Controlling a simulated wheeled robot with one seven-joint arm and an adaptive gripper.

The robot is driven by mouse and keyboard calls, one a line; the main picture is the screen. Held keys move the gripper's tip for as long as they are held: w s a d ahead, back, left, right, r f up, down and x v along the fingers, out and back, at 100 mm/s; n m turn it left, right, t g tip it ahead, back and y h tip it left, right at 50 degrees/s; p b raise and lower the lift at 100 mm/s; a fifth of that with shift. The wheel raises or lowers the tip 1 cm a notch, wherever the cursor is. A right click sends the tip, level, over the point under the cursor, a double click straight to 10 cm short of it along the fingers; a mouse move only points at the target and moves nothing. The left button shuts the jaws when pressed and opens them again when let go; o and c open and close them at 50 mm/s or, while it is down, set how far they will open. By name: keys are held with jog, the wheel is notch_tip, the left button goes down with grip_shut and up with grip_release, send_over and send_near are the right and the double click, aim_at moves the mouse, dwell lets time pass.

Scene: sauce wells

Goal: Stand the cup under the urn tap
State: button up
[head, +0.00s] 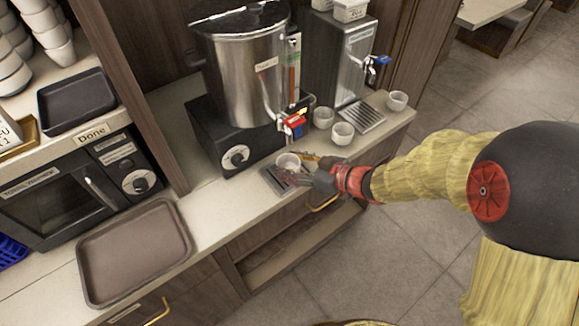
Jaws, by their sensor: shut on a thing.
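The urn (245,80) is a tall steel vessel on a black base with a dial. Its tap (293,122), with a red and blue handle, sticks out at the front right. A white cup (288,162) is at the drip tray (270,180) in front of the urn, a little below the tap in the picture. My gripper (302,166) reaches in from the right and is shut on this cup. The fingers partly cover the cup's right side. I cannot tell whether the cup's base touches the tray.
Several white cups (343,133) stand on the counter right of the tap. A steel dispenser (338,60) with a blue tap and drip grate (362,121) stands behind them. A brown tray (133,250) lies at the left, below a microwave (85,185). The counter's front edge runs under my gripper.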

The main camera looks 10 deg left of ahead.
jog(key=o, duration=1.2)
jog(key=shift+f, duration=0.1)
